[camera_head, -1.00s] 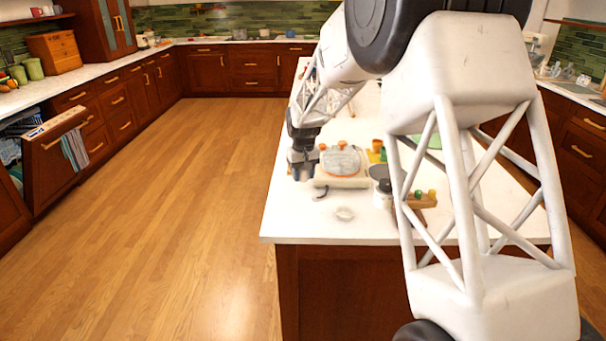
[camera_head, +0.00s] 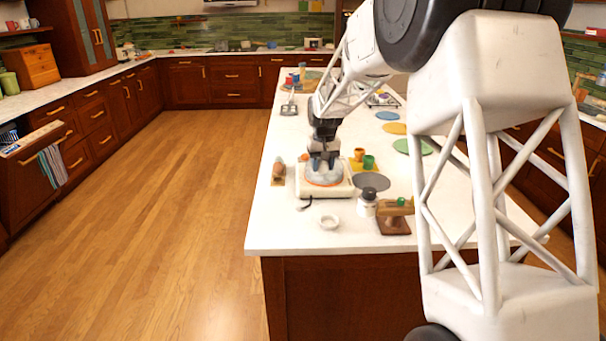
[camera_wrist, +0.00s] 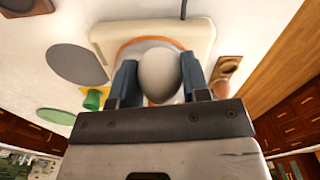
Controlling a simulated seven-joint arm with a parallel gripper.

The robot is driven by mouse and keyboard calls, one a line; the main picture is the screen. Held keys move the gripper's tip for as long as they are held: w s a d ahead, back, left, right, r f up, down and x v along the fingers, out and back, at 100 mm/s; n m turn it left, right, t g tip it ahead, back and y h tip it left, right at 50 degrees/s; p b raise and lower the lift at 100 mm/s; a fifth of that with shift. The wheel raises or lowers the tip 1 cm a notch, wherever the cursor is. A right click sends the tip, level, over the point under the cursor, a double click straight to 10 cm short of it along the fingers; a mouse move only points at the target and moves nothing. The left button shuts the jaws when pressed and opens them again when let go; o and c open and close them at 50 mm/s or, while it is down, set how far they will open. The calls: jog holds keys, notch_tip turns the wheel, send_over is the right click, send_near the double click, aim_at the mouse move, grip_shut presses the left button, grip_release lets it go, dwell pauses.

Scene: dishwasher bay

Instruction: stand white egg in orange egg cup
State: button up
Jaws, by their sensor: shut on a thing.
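A white egg (camera_wrist: 159,75) sits between the two blue-grey fingers of my gripper (camera_wrist: 158,84), which is shut on it. In the head view my gripper (camera_head: 323,160) is over the orange-rimmed dish (camera_head: 325,183) on the white scale-like base; the egg is hard to make out there. The wrist view does not show whether the egg touches the dish. The orange egg cup (camera_head: 359,153) stands empty-looking to the right of my gripper, beside a green cup (camera_head: 369,162), on a yellow mat (camera_head: 371,169). The green cup also shows in the wrist view (camera_wrist: 93,100).
The white base (camera_head: 340,191) lies under my gripper. A wooden holder (camera_head: 278,180) with a brownish object stands left of it. A grey disc (camera_head: 371,183), a lidded jar (camera_head: 367,203), a wooden stand (camera_head: 394,222) and a small white ring-shaped dish (camera_head: 329,222) are nearby.

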jog(key=d+r+m, duration=0.2)
jog(key=d, duration=0.7)
jog(key=w+d+f+n, duration=0.1)
jog(key=w+d, duration=0.4)
jog(key=w, duration=1)
jog(key=w+d+f+n+t, duration=0.1)
jog(key=w+d+n, duration=0.2)
jog(key=w, duration=1.2)
jog(key=shift+w+d+f+n, duration=0.15)
jog(key=shift+w+d+n, duration=0.15)
jog(key=shift+d, duration=0.65)
jog(key=shift+f, duration=0.1)
jog(key=shift+f, duration=2.75)
jog(key=shift+f, duration=0.6)
jog(key=o, duration=1)
